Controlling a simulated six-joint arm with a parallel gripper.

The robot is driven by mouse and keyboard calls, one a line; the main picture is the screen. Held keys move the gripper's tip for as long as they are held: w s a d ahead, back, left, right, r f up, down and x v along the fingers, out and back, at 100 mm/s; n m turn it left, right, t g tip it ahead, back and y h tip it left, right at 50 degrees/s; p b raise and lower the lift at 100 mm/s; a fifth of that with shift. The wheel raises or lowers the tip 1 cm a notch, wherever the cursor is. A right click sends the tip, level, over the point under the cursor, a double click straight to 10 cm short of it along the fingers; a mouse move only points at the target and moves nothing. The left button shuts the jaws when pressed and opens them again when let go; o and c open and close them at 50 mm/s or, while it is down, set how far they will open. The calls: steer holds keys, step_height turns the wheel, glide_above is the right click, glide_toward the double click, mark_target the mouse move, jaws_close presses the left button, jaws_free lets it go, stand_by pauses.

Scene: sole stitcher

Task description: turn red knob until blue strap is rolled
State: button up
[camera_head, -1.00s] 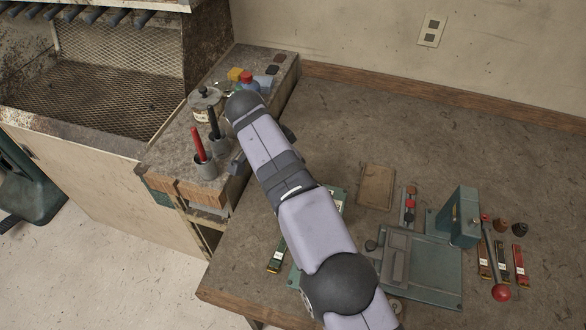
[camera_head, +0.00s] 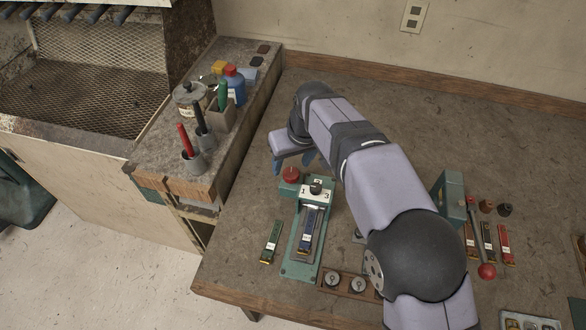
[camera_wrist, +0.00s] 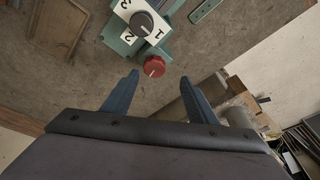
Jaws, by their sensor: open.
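The red knob (camera_head: 290,176) sits at the back left of a green device, beside a white dial plate (camera_head: 317,192) marked with numbers and a dark dial. The knob also shows in the wrist view (camera_wrist: 154,66), just beyond the fingertips. A blue strap (camera_head: 308,229) lies along the green base (camera_head: 297,268) in front of the plate. My gripper (camera_head: 291,165) is behind the knob. In the wrist view its two blue fingers (camera_wrist: 158,80) are apart with nothing between them, and the knob appears ahead of the gap, not between them.
A green strap (camera_head: 271,242) lies left of the device. Two round gauges (camera_head: 345,281) sit in front. A green press (camera_head: 451,200) with a red-balled lever (camera_head: 487,271) stands at right. A shelf (camera_head: 222,150) with bottles and cups is at left.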

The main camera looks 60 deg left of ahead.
mark_target(291, 173)
steer(key=n, duration=0.1)
steer(key=w+d+n+y, duration=0.1)
steer(key=n, duration=0.2)
steer(key=shift+w+d+r+g, duration=0.15)
steer(key=shift+w+r+g, duration=0.15)
steer(key=shift+w+r, duration=0.1)
steer(key=shift+f, duration=0.1)
steer(key=shift+p+x, duration=1.65)
steer(key=shift+x, duration=1.95)
steer(key=shift+s, duration=0.1)
steer(key=c, duration=1.1)
steer(key=shift+o, duration=0.2)
